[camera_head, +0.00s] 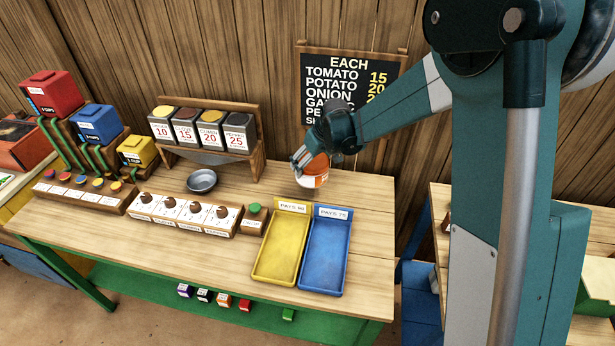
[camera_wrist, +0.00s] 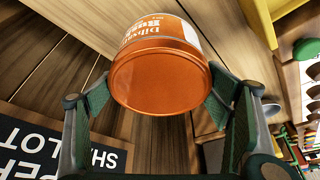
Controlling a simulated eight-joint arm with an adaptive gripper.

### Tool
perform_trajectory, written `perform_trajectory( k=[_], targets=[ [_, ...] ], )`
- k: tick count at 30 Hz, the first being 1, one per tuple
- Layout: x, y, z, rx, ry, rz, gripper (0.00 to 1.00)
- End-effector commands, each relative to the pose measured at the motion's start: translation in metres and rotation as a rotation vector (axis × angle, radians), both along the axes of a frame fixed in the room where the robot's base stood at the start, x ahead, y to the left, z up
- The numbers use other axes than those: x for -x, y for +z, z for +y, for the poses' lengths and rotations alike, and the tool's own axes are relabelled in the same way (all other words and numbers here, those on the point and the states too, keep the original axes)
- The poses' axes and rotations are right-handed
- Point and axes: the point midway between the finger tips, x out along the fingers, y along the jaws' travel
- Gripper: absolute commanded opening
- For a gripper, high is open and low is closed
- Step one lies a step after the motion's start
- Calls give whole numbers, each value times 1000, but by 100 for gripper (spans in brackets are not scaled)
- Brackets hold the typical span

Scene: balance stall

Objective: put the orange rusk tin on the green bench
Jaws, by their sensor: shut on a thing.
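The orange rusk tin (camera_head: 315,172), orange with a white label band, is between the fingers of my gripper (camera_head: 305,163) near the back right of the wooden counter. Its round orange end faces the camera in the wrist view (camera_wrist: 155,80), with upside-down "Rusk" lettering beyond it. My gripper's fingers (camera_wrist: 160,95) press on both sides of the tin. A gap between tin and counter is hard to judge. A low green surface (camera_head: 135,283), apparently the green bench, runs below the counter's front, with several small boxes on it.
A yellow tray (camera_head: 265,268) and a blue tray (camera_head: 325,270) lie in front of the tin. A price board (camera_head: 350,75) stands behind. A metal bowl (camera_head: 202,181), a row of labelled tins (camera_head: 203,130) and brown-knobbed blocks (camera_head: 183,213) are to the left. The counter's right end is bare.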

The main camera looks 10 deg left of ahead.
Motion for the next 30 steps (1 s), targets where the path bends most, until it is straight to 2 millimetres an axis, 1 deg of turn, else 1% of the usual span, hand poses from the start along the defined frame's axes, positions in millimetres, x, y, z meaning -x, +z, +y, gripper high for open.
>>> perform_trajectory(
  k=[1, 3, 6, 10, 20, 23, 30],
  targets=[
    [0, -8, 0, 0, 0, 0, 59],
    [0, -16, 0, 0, 0, 0, 59],
    [0, -25, 0, 0, 0, 0, 59],
    [0, -29, 0, 0, 0, 0, 59],
    [0, -31, 0, 0, 0, 0, 59],
    [0, -36, 0, 0, 0, 0, 59],
    [0, -59, 0, 0, 0, 0, 59]
  ],
)
